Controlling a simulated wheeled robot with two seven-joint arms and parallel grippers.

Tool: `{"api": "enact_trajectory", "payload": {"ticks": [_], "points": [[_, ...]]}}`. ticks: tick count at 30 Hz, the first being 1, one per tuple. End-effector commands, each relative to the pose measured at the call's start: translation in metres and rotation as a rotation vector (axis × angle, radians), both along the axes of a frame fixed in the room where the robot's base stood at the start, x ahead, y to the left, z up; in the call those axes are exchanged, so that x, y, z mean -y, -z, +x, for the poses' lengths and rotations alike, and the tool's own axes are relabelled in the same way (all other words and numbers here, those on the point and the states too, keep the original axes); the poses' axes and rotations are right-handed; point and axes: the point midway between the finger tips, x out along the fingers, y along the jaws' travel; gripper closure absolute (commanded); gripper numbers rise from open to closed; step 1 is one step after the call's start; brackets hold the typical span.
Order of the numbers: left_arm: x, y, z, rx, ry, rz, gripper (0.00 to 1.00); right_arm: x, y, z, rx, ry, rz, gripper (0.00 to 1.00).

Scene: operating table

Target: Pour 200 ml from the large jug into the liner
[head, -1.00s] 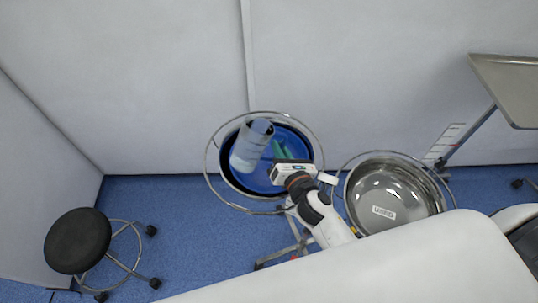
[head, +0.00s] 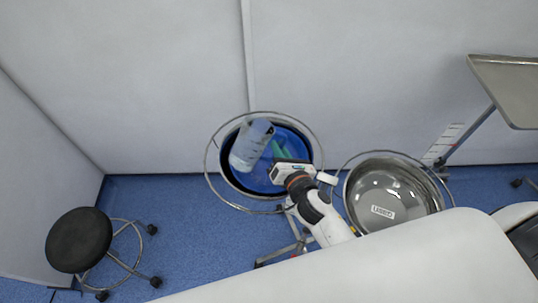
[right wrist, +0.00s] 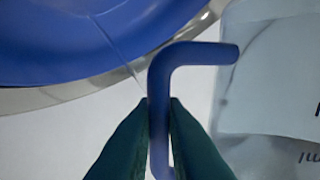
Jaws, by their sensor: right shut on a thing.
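A large clear jug (head: 250,147) is held tilted over the blue liner (head: 293,187) in the head view. The liner lines a round basin in a metal ring stand. My right gripper (head: 279,153) has green fingers that point at the jug from the lower right. In the right wrist view my right gripper (right wrist: 160,125) is shut on the jug's blue handle (right wrist: 195,54). The jug's clear body (right wrist: 265,90) fills the right side there, and the liner (right wrist: 90,35) shows at top left. Whether liquid is flowing out cannot be told. My left gripper is not in view.
A steel basin labelled USED (head: 385,195) stands in a second ring to the right. A black stool (head: 79,240) is at lower left. A metal tray stand (head: 508,85) is at upper right. A white padded surface (head: 400,262) fills the lower right. A white wall stands behind.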

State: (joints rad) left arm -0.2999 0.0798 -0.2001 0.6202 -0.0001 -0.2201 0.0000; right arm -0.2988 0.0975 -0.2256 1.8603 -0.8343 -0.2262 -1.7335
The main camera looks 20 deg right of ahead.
Motion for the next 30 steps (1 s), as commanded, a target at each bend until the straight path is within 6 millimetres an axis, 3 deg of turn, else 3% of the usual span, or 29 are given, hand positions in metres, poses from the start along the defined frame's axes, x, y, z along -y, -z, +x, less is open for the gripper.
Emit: {"api": "enact_trajectory", "payload": {"ticks": [30], "points": [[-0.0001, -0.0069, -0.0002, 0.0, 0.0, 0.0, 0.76, -0.0023, -0.0025, -0.0006, -0.016, -0.002, 0.049, 1.0]]}}
